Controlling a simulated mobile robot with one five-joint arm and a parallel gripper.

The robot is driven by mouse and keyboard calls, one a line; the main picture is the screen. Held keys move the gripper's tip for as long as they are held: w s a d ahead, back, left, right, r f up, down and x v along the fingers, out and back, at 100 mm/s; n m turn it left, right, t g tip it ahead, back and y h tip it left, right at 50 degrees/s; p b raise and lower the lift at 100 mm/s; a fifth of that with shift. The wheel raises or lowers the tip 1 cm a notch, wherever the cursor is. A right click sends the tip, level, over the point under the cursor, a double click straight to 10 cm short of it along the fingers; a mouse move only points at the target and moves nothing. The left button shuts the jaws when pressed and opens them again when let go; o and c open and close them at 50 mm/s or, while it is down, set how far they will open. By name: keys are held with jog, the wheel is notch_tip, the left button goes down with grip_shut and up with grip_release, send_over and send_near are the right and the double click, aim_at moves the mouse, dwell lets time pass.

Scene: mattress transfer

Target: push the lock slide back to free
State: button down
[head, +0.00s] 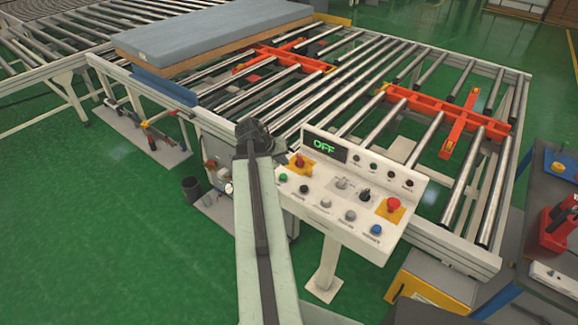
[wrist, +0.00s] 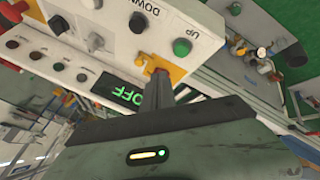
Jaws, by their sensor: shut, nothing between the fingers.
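The lock slide, a small red-orange piece on a yellow plate (head: 299,165), sits at the upper left of the white control panel (head: 340,211), under the display (head: 324,146) reading OFF. In the wrist view the yellow plate (wrist: 172,68) is right at my fingertips. My gripper (wrist: 157,80) is shut and empty, its dark fingers overlapping the slide's near end; I cannot tell whether they touch. In the head view my dark gripper (head: 256,136) is left of the display, and my arm runs up beside the panel. Part of the slide is hidden behind the fingers.
A red emergency knob (head: 393,204) on a yellow plate and several coloured buttons sit on the panel. Behind it is a roller conveyor (head: 340,80) with red cross arms (head: 447,112). A grey mattress (head: 210,32) lies at the far left end. Green floor is open at left.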

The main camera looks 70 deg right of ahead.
jog(key=b, duration=0.6)
send_near(307, 173)
jog(key=w+f, duration=0.3)
jog(key=shift+d+f, duration=0.2)
jog(key=shift+f, duration=0.05)
jog(key=s, duration=0.1)
jog(key=s+d, duration=0.1)
jog(key=s, duration=0.1)
jog(key=shift+d, duration=0.3)
jog(key=shift+s+d, duration=0.2)
jog(key=shift+s, duration=0.15)
